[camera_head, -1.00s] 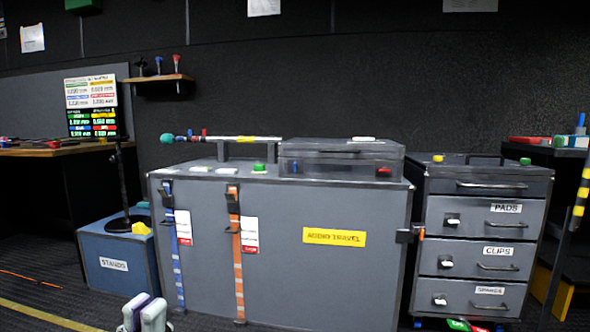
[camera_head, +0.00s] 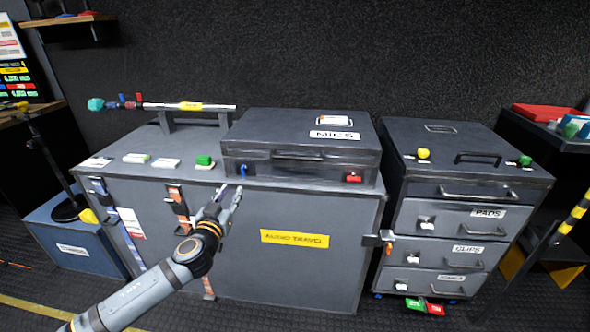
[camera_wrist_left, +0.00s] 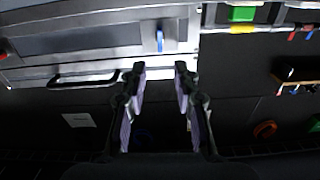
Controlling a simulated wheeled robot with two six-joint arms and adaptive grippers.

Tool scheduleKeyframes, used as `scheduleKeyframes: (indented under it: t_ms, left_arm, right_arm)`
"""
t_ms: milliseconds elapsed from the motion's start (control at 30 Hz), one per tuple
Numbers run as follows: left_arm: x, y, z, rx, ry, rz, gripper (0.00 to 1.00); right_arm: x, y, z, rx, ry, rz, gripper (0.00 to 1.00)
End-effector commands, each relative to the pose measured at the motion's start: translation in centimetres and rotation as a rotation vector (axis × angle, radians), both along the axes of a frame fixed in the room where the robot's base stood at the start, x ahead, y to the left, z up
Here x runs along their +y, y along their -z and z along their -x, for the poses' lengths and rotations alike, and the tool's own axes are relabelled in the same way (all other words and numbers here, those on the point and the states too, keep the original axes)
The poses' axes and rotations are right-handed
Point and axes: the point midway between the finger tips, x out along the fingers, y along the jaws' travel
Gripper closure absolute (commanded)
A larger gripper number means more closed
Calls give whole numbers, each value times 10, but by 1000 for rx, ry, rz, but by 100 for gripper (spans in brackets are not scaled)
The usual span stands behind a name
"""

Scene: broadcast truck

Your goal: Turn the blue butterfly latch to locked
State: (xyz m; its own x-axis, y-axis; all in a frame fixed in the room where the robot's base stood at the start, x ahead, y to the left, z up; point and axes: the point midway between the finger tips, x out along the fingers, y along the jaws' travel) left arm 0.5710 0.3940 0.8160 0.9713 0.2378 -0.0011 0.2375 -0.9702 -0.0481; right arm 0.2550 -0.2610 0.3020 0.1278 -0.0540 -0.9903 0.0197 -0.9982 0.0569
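The blue butterfly latch (camera_head: 243,168) is a small upright tab on the front left of the dark MICS case (camera_head: 300,140). It also shows in the left wrist view (camera_wrist_left: 159,40), ahead of the fingers and roughly in line with the gap between them. My left gripper (camera_head: 229,194) is in front of the trunk's upper edge, a little below and left of the latch. In the left wrist view its two fingers (camera_wrist_left: 159,70) stand apart with nothing between them. The right gripper is not in view.
A red latch (camera_head: 353,179) sits at the case's front right. The case rests on the grey AUDIO TRAVEL trunk (camera_head: 290,275). A green block (camera_head: 205,161) and white cards lie left of it. A drawer cabinet (camera_head: 465,190) stands right.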

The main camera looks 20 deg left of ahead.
Motion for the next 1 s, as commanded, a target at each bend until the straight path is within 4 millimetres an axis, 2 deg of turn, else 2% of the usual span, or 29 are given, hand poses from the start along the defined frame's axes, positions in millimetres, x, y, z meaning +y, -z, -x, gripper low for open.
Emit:
scheduleKeyframes:
  t_ms: [167, 300, 500, 600, 767, 1000]
  left_arm:
    - [3, 3, -10, -1, -3, 5, 70]
    - [8, 2, -35, -4, -3, 10, 70]
    - [17, 1, -75, -1, 1, 9, 70]
    - [21, 2, -90, -1, 2, 7, 70]
    - [23, 2, -101, 0, 4, 4, 70]
    - [23, 3, -102, 1, 5, 2, 70]
  right_arm:
    - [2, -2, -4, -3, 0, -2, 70]
    - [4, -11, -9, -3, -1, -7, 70]
    - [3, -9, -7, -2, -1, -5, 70]
    - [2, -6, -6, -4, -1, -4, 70]
    - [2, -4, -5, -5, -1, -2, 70]
    - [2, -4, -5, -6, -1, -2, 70]
